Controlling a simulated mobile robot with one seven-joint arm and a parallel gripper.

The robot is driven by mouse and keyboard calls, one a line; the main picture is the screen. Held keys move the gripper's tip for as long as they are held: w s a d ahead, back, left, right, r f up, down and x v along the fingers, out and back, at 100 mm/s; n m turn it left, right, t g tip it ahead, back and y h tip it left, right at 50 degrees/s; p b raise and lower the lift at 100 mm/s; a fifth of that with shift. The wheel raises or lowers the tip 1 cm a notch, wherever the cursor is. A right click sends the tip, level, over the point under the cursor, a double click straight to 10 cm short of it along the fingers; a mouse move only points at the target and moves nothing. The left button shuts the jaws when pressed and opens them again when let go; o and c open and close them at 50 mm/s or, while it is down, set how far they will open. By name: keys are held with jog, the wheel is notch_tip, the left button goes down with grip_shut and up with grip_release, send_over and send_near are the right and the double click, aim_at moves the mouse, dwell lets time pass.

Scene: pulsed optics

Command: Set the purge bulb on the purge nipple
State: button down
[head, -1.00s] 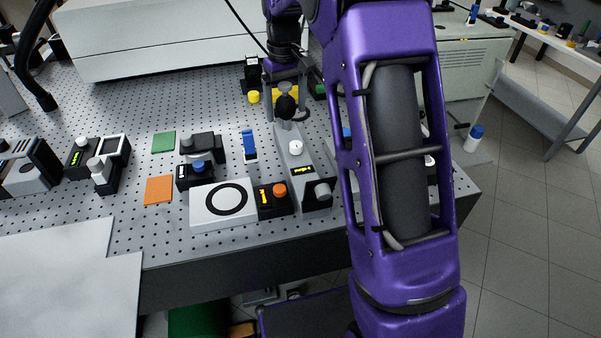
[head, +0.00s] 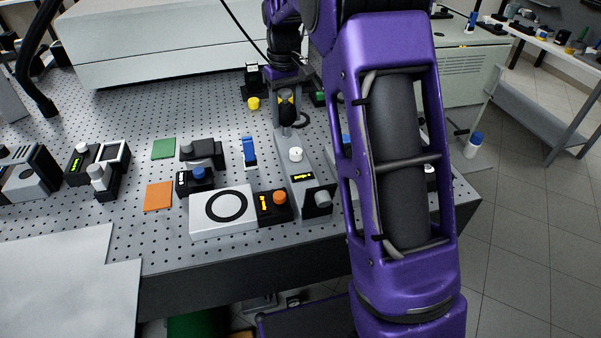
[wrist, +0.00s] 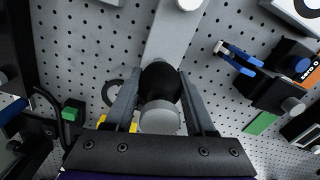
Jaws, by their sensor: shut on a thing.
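My gripper (head: 287,112) is shut on the purge bulb, a round black bulb (head: 288,117) with a pale grey end. In the wrist view the black bulb (wrist: 160,82) sits between the two fingers, its grey end towards the camera. The bulb is at the far end of a long grey unit (head: 285,140) with a white knob and a lit yellow label. That unit also runs away from the bulb in the wrist view (wrist: 173,38). I cannot make out the purge nipple; the bulb hides what lies under it. Contact between bulb and unit cannot be told.
A black ring (head: 301,120) is just right of the bulb. A blue-handled tool (head: 249,150), black knobbed modules (head: 203,152) and a white box with a black circle (head: 224,208) stand to the left. A yellow-capped piece (head: 253,103) is behind left. Perforated table shows between them.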

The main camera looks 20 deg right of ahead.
aim_at(286, 92)
jog(key=shift+r, duration=0.2)
jog(key=shift+r+p, duration=2.9)
jog(key=shift+r, duration=0.3)
jog(key=shift+f, duration=0.1)
